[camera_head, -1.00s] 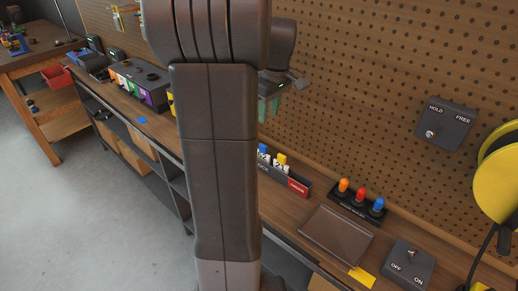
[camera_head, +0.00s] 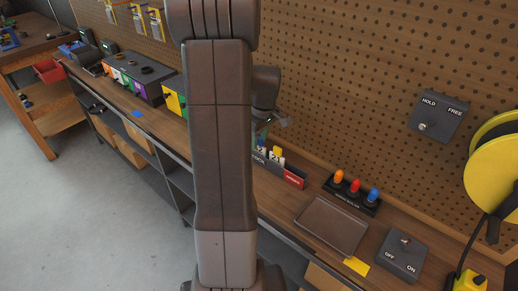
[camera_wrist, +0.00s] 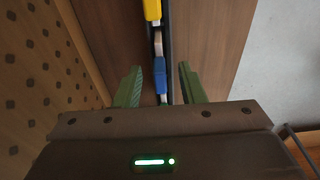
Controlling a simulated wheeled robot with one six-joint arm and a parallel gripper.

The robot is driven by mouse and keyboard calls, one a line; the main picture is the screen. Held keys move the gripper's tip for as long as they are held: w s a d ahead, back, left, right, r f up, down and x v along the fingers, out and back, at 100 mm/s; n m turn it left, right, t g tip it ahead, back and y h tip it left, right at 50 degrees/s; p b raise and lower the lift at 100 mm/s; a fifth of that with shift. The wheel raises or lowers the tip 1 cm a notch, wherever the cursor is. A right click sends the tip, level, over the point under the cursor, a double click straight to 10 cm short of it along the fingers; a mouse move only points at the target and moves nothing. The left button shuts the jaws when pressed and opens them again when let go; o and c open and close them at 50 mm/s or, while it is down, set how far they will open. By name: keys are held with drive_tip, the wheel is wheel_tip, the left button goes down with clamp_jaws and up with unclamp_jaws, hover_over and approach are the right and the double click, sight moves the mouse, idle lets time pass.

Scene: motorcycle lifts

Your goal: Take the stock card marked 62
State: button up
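The stock cards stand in a dark card rack with a red end label (camera_head: 294,178) on the bench. The yellow-topped card (camera_head: 277,153) shows in the head view and near the top of the wrist view (camera_wrist: 155,9). A blue-topped card stands beside it, clearer in the wrist view (camera_wrist: 160,77). The numbers are too small to read surely. My gripper (camera_wrist: 160,80) is open. Its green fingers are on either side of the blue-topped card, with gaps between. In the head view my arm hides part of the rack and most of the gripper.
The pegboard wall (camera_head: 340,90) rises close behind the rack. To the right are a shallow tray (camera_head: 331,225), coloured knobs (camera_head: 356,189), an OFF/ON switch box (camera_head: 402,257) and a yellow reel (camera_head: 495,170). Coloured boxes (camera_head: 135,78) stand farther left on the bench.

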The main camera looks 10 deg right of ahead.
drive_tip(key=shift+f, duration=0.1)
clamp_jaws()
